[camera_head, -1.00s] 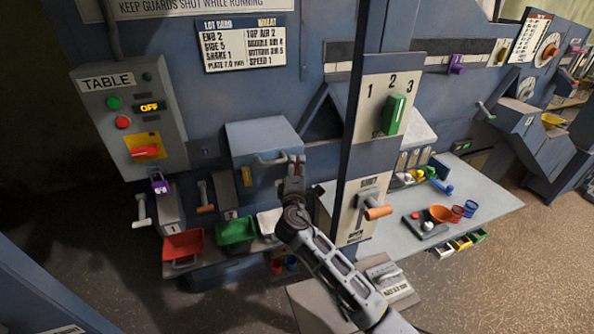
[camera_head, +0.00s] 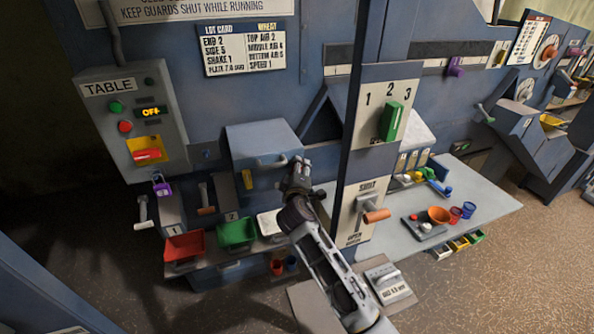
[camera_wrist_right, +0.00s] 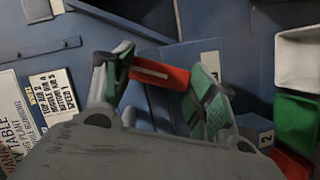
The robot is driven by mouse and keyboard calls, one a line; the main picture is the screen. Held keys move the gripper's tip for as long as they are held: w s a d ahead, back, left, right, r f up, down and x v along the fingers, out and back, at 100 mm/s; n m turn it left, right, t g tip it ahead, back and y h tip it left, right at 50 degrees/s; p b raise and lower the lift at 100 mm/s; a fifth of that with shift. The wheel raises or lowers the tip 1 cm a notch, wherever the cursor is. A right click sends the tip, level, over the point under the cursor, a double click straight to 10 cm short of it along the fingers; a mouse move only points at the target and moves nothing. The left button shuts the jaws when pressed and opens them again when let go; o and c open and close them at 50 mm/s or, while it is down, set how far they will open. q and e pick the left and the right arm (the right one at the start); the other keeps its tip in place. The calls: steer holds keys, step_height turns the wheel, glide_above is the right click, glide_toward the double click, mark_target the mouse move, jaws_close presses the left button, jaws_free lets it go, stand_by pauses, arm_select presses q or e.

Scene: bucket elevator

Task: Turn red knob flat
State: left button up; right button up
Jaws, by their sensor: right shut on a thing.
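The red knob (camera_wrist_right: 160,74) shows in the right wrist view as a short red bar between the green-padded fingers of my right gripper (camera_wrist_right: 165,85). The fingers are shut on it, one at each end of the visible bar. In the head view my right gripper (camera_head: 300,166) is at the blue machine front, just right of the blue hooded box, and hides the knob. I cannot tell from this whether the knob lies flat. A different red switch handle (camera_head: 147,154) sits on a yellow plate of the TABLE panel at the left. My left gripper is not in view.
The blue hooded box (camera_head: 262,145) is close left of the gripper. A blue post with a green lever (camera_head: 391,121) and an orange-handled lever (camera_head: 376,215) stands close right. Red (camera_head: 184,245) and green (camera_head: 237,232) bins sit below left.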

steer(key=shift+m+g+p, duration=0.4)
steer(key=shift+m+p, duration=0.05)
steer(key=shift+m, duration=0.15)
steer(key=o, duration=1)
steer(key=shift+s, duration=0.1)
steer(key=shift+d+v, duration=0.2)
steer(key=shift+v, duration=5.7)
steer(key=shift+c, duration=0.2)
